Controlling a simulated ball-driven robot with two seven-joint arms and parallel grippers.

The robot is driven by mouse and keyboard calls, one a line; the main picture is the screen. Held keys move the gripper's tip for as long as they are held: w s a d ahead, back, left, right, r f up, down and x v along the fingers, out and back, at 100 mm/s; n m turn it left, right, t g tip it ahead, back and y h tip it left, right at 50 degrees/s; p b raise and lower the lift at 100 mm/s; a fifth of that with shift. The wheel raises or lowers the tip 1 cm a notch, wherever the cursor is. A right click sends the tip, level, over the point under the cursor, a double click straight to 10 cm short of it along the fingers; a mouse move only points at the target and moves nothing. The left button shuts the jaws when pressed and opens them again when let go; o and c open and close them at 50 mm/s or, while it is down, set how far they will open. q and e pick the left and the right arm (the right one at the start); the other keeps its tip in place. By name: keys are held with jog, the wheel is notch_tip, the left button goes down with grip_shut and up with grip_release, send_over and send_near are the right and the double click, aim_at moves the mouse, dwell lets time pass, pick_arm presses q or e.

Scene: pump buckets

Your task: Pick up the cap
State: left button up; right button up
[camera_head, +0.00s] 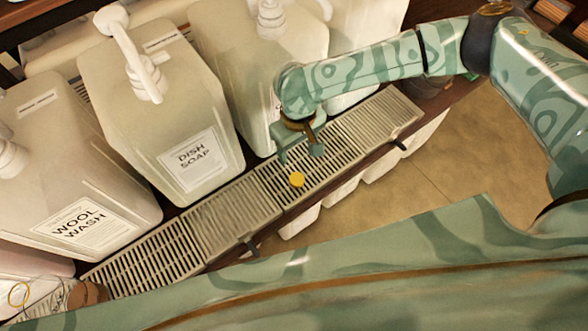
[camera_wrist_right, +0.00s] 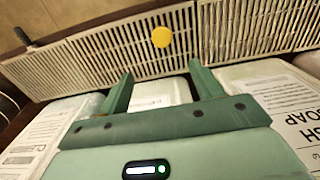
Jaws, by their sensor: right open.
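The cap is a small round yellow disc (camera_head: 297,180) on the slatted metal drip grate (camera_head: 235,210) in the head view. It also shows in the right wrist view (camera_wrist_right: 161,37), upper middle, beyond the fingertips. My right gripper (camera_head: 300,154) is above the grate, a little above the cap in the head view and apart from it. In the right wrist view the right gripper (camera_wrist_right: 160,80) has its two green fingers spread with nothing between them. My left gripper does not show.
Large pump containers stand behind the grate: one labelled wool wash (camera_head: 75,170), one labelled dish soap (camera_head: 160,120), and another (camera_head: 255,50) beside my right arm. White buckets (camera_head: 340,192) sit below the grate's front edge. Tiled floor (camera_head: 440,150) is open at right.

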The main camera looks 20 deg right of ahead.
jog(key=b, duration=0.3)
send_over(297, 178)
notch_tip(297, 178, down, 8)
jog(key=shift+w+f, duration=0.1)
jog(key=shift+d+f, duration=0.1)
jog(key=shift+f, duration=0.7)
notch_tip(297, 178, down, 5)
jog(key=shift+r+b, duration=0.15)
jog(key=shift+b, duration=0.9)
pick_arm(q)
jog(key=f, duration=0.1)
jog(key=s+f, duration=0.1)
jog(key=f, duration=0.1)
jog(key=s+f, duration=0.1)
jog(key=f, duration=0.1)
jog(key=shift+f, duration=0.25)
pick_arm(e)
jog(key=shift+r, duration=0.15)
jog(key=c, duration=1.1)
